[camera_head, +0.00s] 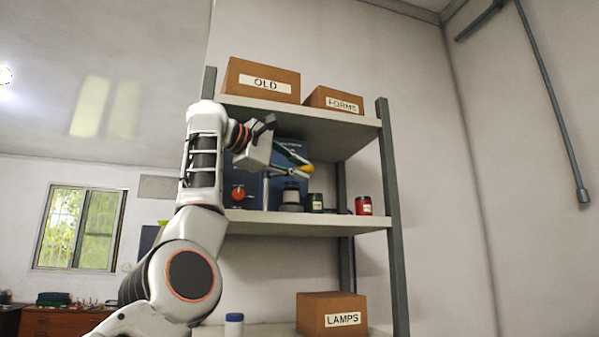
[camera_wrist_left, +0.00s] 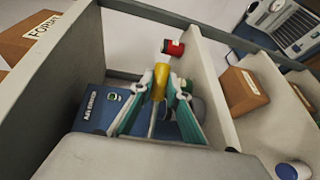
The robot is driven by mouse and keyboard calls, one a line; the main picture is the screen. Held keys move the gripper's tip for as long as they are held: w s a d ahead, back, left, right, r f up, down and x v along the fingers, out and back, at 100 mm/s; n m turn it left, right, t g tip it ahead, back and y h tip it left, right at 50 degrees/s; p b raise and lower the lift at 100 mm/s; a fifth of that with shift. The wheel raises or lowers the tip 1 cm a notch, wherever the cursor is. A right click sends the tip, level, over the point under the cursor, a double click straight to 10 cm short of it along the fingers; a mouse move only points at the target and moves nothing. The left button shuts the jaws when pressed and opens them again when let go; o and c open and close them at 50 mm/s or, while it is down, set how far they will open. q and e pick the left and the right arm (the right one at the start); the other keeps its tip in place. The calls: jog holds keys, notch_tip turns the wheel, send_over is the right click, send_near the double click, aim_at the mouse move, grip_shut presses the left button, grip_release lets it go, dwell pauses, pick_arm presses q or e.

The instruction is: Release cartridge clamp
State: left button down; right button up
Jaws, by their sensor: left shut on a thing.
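A blue machine (camera_head: 290,152) with white lettering stands on the middle shelf; it also shows in the left wrist view (camera_wrist_left: 90,119). A yellow grip (camera_head: 306,170) shows in front of it. In the left wrist view the yellow grip (camera_wrist_left: 160,82) sits at the end of a thin grey rod (camera_wrist_left: 152,121), like a lever. My left gripper (camera_head: 302,164) is shut on the yellow grip, with its teal fingers (camera_wrist_left: 159,88) on both sides. A dark and grey cylinder (camera_head: 291,196) stands below the gripper. The clamp's jaw is not clear. My right gripper is not in view.
A red knob (camera_head: 238,193) shows left of the cylinder. A dark green jar (camera_head: 315,203) and a red jar (camera_head: 363,205) stand to the right on the middle shelf (camera_head: 340,222).

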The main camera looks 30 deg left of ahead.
pick_arm(q)
jog(key=shift+s+a+r+m+g+h+p, duration=0.15)
jog(key=shift+s+m+g+h+p, duration=0.25)
jog(key=shift+s+m+h, duration=0.65)
jog(key=shift+s+a+f+m+g+h+p, duration=0.15)
jog(key=shift+s+m+g+h, duration=0.55)
jog(key=shift+h, duration=0.65)
jog(key=shift+r, duration=0.1)
jog(key=c, duration=2)
grip_release()
jog(key=shift+w, duration=0.1)
jog(key=shift+o, duration=0.4)
jog(key=shift+w, duration=0.1)
jog(key=v, duration=1.2)
